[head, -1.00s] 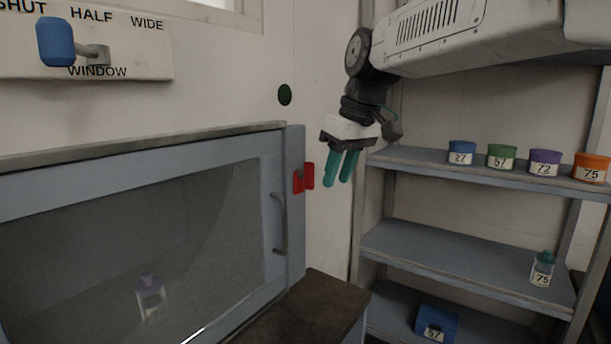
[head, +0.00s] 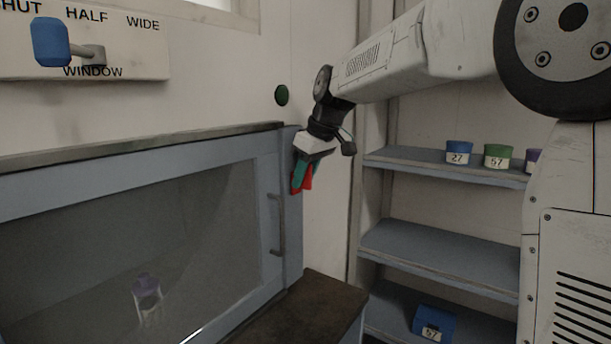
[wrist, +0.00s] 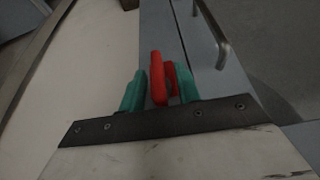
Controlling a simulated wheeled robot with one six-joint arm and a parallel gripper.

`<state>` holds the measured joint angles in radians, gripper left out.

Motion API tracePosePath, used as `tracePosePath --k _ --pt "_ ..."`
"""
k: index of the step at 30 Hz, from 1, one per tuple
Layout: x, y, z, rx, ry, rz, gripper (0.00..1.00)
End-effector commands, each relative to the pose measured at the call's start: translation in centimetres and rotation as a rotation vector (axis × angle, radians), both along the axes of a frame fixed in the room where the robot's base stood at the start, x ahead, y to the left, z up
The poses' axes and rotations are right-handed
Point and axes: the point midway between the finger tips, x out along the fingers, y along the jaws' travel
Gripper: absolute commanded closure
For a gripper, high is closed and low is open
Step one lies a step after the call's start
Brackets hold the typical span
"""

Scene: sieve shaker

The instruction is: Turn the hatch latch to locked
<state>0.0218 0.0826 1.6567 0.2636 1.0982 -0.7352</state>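The red latch (head: 308,182) sits at the right edge of the grey-blue framed hatch (head: 272,160), beside its bar handle (head: 277,225). My gripper (head: 298,184) is at the latch, its teal fingers pointing down and covering much of it in the head view. In the wrist view the red latch (wrist: 158,80) stands between the two fingers of my gripper (wrist: 159,84). The fingers are apart, with a narrow gap showing on the left; contact on the right cannot be told. The handle also shows in the wrist view (wrist: 222,45).
A shelf unit (head: 440,168) with blue and green lidded containers stands right of the hatch. A blue window lever (head: 50,42) is at the upper left. A dark-topped counter (head: 320,298) lies below the latch. A purple-capped bottle (head: 147,295) shows behind the hatch pane.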

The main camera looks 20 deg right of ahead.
Motion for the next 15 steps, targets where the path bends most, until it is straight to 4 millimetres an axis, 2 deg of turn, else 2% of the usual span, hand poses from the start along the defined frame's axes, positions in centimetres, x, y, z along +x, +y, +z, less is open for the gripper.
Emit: tracePosePath --k 7,8,11,15 --pt "0.05 0.05 -0.14 0.000 0.000 0.000 0.67" --pt "0.04 0.04 -0.15 0.000 0.000 0.000 0.70" --pt "0.04 0.02 -0.14 0.000 0.000 0.000 0.98" --pt "0.04 -0.01 -0.13 0.000 0.000 -0.001 1.00"
